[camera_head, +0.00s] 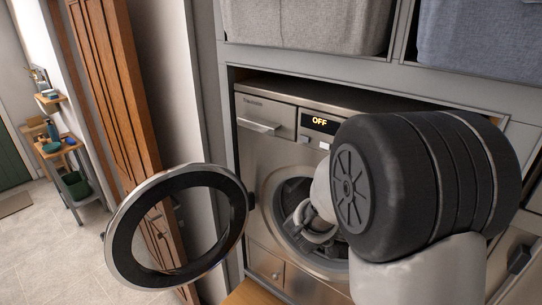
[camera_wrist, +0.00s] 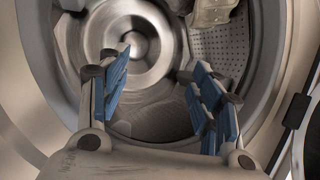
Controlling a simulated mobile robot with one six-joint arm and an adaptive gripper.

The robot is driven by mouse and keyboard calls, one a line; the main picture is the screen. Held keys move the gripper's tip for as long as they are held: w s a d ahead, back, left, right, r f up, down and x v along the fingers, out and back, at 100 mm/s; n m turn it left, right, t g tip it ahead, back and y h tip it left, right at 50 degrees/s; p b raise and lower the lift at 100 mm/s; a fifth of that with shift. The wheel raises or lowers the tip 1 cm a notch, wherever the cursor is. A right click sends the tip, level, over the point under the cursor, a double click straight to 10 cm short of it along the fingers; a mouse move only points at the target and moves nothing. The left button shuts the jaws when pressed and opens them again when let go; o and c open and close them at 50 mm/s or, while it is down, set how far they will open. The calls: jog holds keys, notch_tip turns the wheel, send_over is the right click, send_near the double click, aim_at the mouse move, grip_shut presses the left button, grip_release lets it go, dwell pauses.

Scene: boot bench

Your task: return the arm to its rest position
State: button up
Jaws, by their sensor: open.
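My arm reaches in front of a washing machine (camera_head: 262,152), its dark joint covering much of the right side in the head view. My gripper (camera_wrist: 158,70) is open in the wrist view, its two blue-padded fingers spread apart with nothing between them. It points into the machine's metal drum (camera_wrist: 212,52). In the head view my gripper (camera_head: 312,222) shows partly at the drum opening, the rest hidden by my arm. A pale olive cloth-like item (camera_wrist: 212,10) shows at the top of the drum, apart from the fingers.
The round washer door (camera_head: 122,245) stands open to the left of the opening. The display (camera_head: 319,122) reads OFF. Grey fabric bins (camera_head: 305,25) sit on the shelf above.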

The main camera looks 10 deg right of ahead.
jog(key=s+a+n+y+b, duration=0.1)
jog(key=s+a+y+b, duration=0.2)
jog(key=a+b, duration=0.15)
jog(key=s+a+f+n+y+b, duration=0.1)
jog(key=s+a+y+b, duration=0.15)
jog(key=a, duration=0.35)
jog(key=s+a+n+y+b, duration=0.1)
jog(key=s+a+y+b, duration=0.1)
jog(key=a+b, duration=0.3)
jog(key=s+f+g+b, duration=0.2)
jog(key=s+f+b, duration=0.2)
jog(key=s, duration=0.7)
jog(key=s+a+f+g+b, duration=0.1)
jog(key=s+f+b, duration=0.3)
jog(key=s, duration=0.8)
notch_tip(320, 180, down, 2)
jog(key=shift+s+a+f+n+g, duration=0.3)
jog(key=shift+n+g, duration=0.1)
jog(key=shift+g, duration=0.3)
